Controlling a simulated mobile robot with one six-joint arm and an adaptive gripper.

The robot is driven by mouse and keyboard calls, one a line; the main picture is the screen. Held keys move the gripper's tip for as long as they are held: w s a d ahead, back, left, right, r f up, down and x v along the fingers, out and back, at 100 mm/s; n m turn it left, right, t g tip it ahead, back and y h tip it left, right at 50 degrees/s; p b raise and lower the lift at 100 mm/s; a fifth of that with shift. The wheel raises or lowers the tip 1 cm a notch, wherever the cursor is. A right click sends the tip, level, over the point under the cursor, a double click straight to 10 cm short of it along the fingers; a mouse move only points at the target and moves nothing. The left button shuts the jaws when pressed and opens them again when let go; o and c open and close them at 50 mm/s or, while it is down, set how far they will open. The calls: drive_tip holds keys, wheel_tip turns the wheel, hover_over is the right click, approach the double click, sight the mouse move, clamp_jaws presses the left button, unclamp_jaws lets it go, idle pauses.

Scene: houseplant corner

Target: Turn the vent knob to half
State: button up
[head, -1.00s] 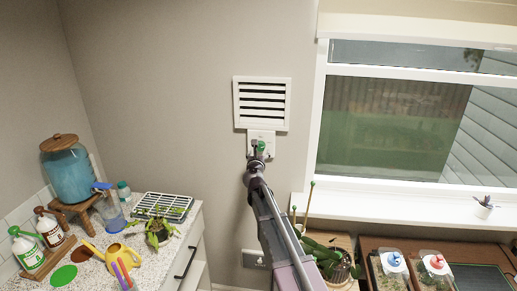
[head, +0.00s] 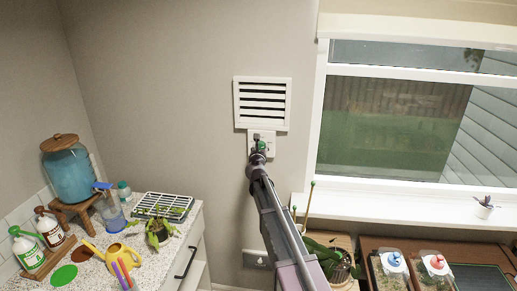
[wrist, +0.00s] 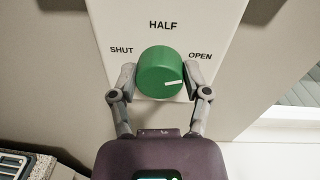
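The vent knob (wrist: 160,72) is a round green dial on a white plate (wrist: 185,20) on the wall. The plate reads SHUT at the left, HALF at the top and OPEN at the right. In the head view, the knob (head: 262,146) is partly hidden behind my gripper (head: 257,146). The plate sits just below the white slatted vent (head: 262,104).
A window (head: 415,120) with a white sill (head: 400,207) is at the right. A speckled counter (head: 95,268) with a water dispenser (head: 68,172), bottles and a seedling tray (head: 163,205) is at the left. The wall around the vent is clear.

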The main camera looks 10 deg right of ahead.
drive_tip(key=c, duration=0.4)
drive_tip(key=shift+o, duration=0.2)
drive_tip(key=shift+a, duration=0.1)
drive_tip(key=shift+n, duration=0.5)
drive_tip(key=shift+w+n, duration=0.1)
drive_tip(key=shift+n, duration=0.9)
drive_tip(key=n, duration=0.4)
drive_tip(key=shift+p, duration=0.3)
drive_tip(key=n, duration=0.6)
drive_tip(key=shift+a+n+g+h, duration=0.1)
drive_tip(key=shift+n+g+h, duration=0.2)
drive_tip(key=shift+w, duration=0.1)
drive_tip(key=o, duration=1.1)
drive_tip(key=shift+o, duration=0.2)
